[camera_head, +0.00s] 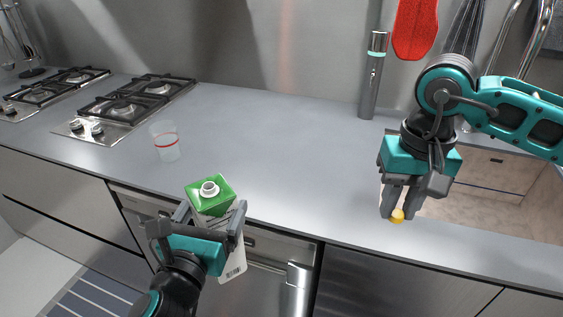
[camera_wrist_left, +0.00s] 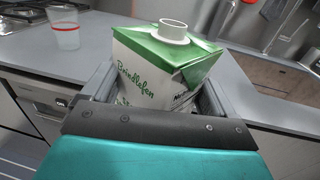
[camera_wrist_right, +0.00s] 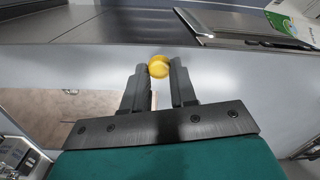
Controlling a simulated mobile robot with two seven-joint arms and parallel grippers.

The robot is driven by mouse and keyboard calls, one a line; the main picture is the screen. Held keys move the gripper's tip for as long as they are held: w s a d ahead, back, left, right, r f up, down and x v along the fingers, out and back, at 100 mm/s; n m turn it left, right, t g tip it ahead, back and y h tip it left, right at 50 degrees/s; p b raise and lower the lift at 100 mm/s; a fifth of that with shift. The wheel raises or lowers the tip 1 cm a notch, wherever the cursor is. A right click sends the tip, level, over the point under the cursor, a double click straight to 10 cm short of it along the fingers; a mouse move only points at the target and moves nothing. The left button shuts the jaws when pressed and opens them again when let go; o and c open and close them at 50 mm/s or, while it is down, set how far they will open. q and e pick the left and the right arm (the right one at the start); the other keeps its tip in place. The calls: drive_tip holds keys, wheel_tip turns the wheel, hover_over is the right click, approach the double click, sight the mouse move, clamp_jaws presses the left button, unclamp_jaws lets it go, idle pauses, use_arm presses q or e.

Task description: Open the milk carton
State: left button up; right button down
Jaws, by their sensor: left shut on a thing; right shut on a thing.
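The milk carton (camera_head: 212,202) is white with a green top and a bare white spout. My left gripper (camera_head: 210,224) is shut around its sides and holds it in front of the counter's front edge, slightly tilted. In the left wrist view the carton (camera_wrist_left: 160,75) sits between the fingers with its spout uncapped. My right gripper (camera_head: 402,208) is shut on a small yellow cap (camera_head: 397,216), well to the right of the carton. The cap also shows between the fingertips in the right wrist view (camera_wrist_right: 159,67).
A clear cup with a red band (camera_head: 166,142) stands on the grey counter (camera_head: 280,150) left of centre. Gas hobs (camera_head: 135,103) lie further left. The counter's middle is clear.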

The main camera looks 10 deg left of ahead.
use_arm(q)
drive_tip(key=shift+r, duration=0.1)
use_arm(e)
drive_tip(key=s+a+r+n, duration=0.2)
drive_tip(key=a+r, duration=0.8)
drive_tip(key=a, duration=0.6)
drive_tip(key=shift+s+r, duration=0.15)
drive_tip(key=shift+s, duration=0.45)
use_arm(q)
drive_tip(key=shift+d, duration=0.1)
use_arm(e)
drive_tip(key=shift+d, duration=0.15)
